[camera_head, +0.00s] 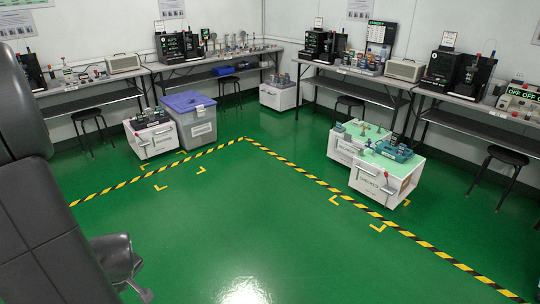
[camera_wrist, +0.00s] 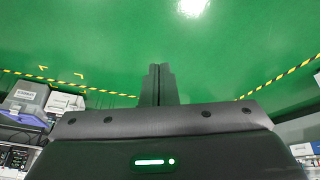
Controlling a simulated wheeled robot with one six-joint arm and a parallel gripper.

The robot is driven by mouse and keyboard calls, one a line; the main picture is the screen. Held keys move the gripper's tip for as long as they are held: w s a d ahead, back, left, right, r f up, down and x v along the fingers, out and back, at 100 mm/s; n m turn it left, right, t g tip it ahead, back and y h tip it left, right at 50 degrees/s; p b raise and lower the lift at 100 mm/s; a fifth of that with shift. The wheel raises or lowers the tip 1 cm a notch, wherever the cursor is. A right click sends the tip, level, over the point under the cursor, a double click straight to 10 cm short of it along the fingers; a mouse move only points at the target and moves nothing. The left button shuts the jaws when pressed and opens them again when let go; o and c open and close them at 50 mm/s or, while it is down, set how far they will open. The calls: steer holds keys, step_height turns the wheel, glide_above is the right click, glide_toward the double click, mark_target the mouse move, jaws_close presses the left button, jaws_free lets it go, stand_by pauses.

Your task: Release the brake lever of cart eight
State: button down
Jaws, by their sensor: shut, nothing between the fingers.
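Several white carts stand on the green floor: a front right cart (camera_head: 378,184), one just behind it (camera_head: 343,148), a left cart (camera_head: 152,139) and a back cart (camera_head: 277,97). Their numbers are too small to read, so I cannot tell which is cart eight. A small lever-like part with a red spot (camera_head: 386,176) shows on the front right cart's end face; its position is unclear. My gripper (camera_wrist: 160,68) shows in the wrist view with its two dark fingers together and empty, over bare green floor. It is far from the carts.
Yellow-black tape (camera_head: 300,170) marks a corner on the floor, with yellow corner marks inside it. A grey bin with a purple lid (camera_head: 188,103) stands beside the left cart. Benches (camera_head: 358,78) and black stools (camera_head: 502,158) line the walls. The middle floor is clear.

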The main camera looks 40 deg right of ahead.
steer(key=w+f+n+t+h+b, duration=0.1)
steer(key=w+f+b, duration=0.2)
steer(key=w+f, duration=0.35)
steer(key=w+d+f+n+t+h+b, duration=0.15)
steer(key=w+f+b, duration=0.25)
steer(key=f, duration=0.6)
steer(key=w+f+n+t+h+b, duration=0.1)
steer(key=w+f+t+h+b, duration=0.15)
steer(key=w+f, duration=0.4)
steer(key=s+d+f+n+h+b, duration=0.1)
steer(key=s+f+h+b, duration=0.1)
steer(key=f, duration=0.5)
steer(key=s+d+f+n+t+h+b, duration=0.1)
steer(key=s+d+f+n+h+b, duration=0.1)
steer(key=f+b, duration=0.2)
steer(key=s+d+f+n+h+b, duration=0.1)
steer(key=f+n+h+b, duration=0.1)
steer(key=f, duration=0.9)
steer(key=shift+s+d+t+h+b, duration=0.4)
steer(key=shift+h, duration=0.2)
steer(key=shift+d+f, duration=0.1)
steer(key=shift+d, duration=0.05)
